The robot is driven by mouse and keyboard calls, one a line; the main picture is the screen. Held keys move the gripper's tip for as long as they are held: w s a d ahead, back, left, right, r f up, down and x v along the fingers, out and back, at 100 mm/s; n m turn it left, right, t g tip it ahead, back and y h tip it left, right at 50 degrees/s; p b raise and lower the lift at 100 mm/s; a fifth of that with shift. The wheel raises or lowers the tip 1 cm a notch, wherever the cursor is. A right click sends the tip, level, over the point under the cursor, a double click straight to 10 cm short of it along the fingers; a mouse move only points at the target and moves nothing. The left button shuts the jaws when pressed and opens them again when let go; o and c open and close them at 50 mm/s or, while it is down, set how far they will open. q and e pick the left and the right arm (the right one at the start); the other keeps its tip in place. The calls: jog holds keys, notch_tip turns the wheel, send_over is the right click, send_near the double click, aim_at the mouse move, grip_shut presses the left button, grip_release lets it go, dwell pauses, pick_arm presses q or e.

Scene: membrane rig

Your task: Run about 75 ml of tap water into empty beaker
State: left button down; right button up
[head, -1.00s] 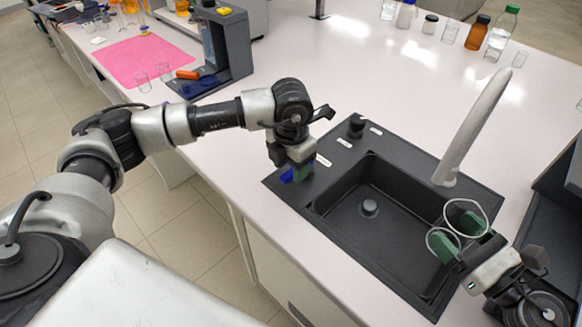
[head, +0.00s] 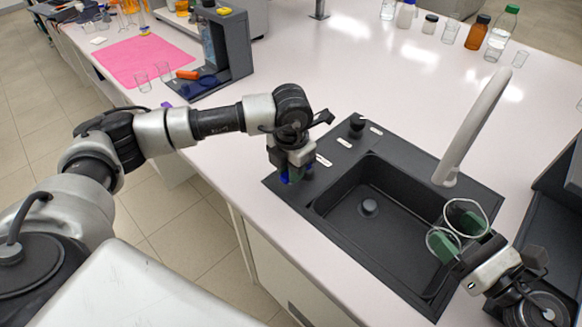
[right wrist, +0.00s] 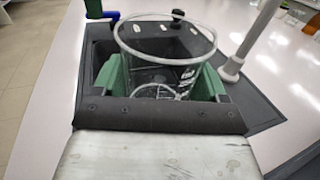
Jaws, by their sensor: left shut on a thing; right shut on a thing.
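My right gripper (head: 456,240) is shut on a clear glass beaker (right wrist: 165,62), its green pads on either side of it. The beaker also shows in the head view (head: 466,212), over the right part of the sink basin (head: 385,190). It looks empty.
A black knob (head: 356,126) stands on the sink's back rim beside small white labels. Bottles, including a brown one (head: 477,32), stand at the back right. A pink mat (head: 145,60) lies far left.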

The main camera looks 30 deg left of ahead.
pick_arm(q)
jog(key=shift+a, duration=0.1)
jog(key=m, duration=0.1)
jog(key=a+m, duration=0.1)
jog(key=w+m, duration=0.1)
jog(key=m, duration=0.1)
jog(key=shift+a, duration=0.3)
jog(key=shift+w+a+r+m, duration=0.1)
jog(key=shift+w+a+m, duration=0.15)
jog(key=shift+m, duration=0.5)
jog(key=shift+w+a+f+m, duration=0.1)
jog(key=shift+w+m, duration=0.2)
jog(key=shift+m, duration=0.4)
jog(key=shift+w+a+r+m, duration=0.1)
jog(key=shift+w+a+m, duration=0.15)
jog(key=shift+m, duration=0.5)
jog(key=c, duration=0.9)
grip_release()
notch_tip(320, 180, up, 12)
